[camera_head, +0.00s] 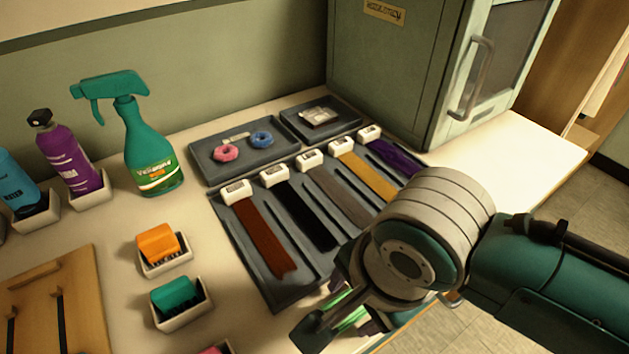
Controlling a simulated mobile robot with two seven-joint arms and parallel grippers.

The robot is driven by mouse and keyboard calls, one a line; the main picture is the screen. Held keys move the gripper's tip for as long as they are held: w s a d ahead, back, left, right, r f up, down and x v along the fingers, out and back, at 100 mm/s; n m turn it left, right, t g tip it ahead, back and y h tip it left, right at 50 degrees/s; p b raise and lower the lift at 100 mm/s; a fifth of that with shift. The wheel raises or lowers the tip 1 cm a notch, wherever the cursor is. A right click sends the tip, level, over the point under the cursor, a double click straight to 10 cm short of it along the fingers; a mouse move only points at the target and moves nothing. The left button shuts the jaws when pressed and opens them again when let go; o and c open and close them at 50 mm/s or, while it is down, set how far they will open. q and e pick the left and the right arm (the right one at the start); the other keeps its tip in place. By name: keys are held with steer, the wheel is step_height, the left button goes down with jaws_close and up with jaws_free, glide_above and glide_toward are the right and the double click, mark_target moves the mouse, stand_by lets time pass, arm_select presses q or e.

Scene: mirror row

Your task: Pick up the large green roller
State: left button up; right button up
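My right gripper (345,318) reaches in from the right and points down over the front edge of the table. Something bright green (351,313) shows between its fingers. It may be the large green roller, but the fingers and wrist hide most of it. I cannot tell whether the fingers touch it or whether it rests on the table. My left gripper is out of view.
A grey tray (238,252) with several coloured strips lies just beyond the gripper. White holders with an orange block (157,243) and a teal block (174,294) stand left. A green spray bottle (147,150) and purple bottle (68,155) stand behind. A green cabinet (385,70) stands at the back.

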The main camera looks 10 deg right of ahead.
steer(key=shift+w+f, duration=0.1)
steer(key=shift+f, duration=0.25)
jaws_close()
